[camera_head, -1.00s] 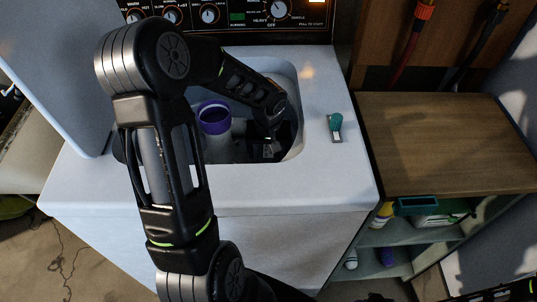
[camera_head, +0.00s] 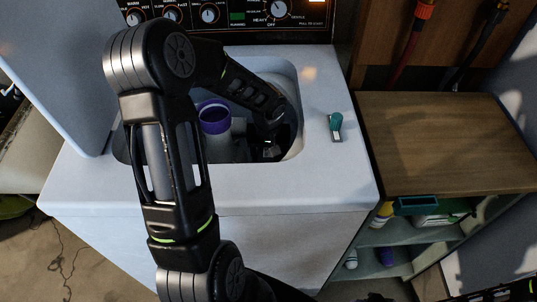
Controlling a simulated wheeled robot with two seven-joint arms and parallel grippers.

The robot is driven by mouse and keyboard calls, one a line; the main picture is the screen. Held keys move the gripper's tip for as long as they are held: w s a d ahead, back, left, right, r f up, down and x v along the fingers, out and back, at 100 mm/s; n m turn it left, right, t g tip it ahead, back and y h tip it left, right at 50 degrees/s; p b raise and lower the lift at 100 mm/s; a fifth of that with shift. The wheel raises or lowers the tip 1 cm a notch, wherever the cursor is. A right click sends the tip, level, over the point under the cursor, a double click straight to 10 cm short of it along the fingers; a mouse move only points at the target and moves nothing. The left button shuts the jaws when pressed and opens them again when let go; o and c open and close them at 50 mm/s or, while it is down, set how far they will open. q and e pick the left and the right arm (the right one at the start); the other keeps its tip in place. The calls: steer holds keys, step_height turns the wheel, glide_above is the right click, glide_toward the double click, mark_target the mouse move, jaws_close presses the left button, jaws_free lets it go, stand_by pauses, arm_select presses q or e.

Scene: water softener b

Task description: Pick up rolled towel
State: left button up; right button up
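I cannot make out a rolled towel in this view. My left arm reaches across the white washing machine (camera_head: 340,185), and its black gripper (camera_head: 268,152) is down inside the open tub, at the tub's right side. The gripper's fingertips are lost in shadow, so I cannot tell whether they are open or hold anything. The light column with a purple rim (camera_head: 213,112) stands in the tub to the left of the gripper. My arm hides the left part of the tub. My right gripper is not clearly in view.
The raised lid (camera_head: 60,70) stands at the left, and the control panel (camera_head: 235,14) is behind the tub. A small teal-and-white item (camera_head: 336,126) lies on the washer top. A wooden-topped shelf unit (camera_head: 440,140) stands at the right, its top clear, with bottles and cleaning things below.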

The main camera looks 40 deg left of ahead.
arm_select(q)
steer(key=c, duration=1.1)
step_height(320, 180, up, 18)
steer(key=shift+r+p, duration=0.1)
steer(key=shift+p, duration=0.45)
stand_by(0.3)
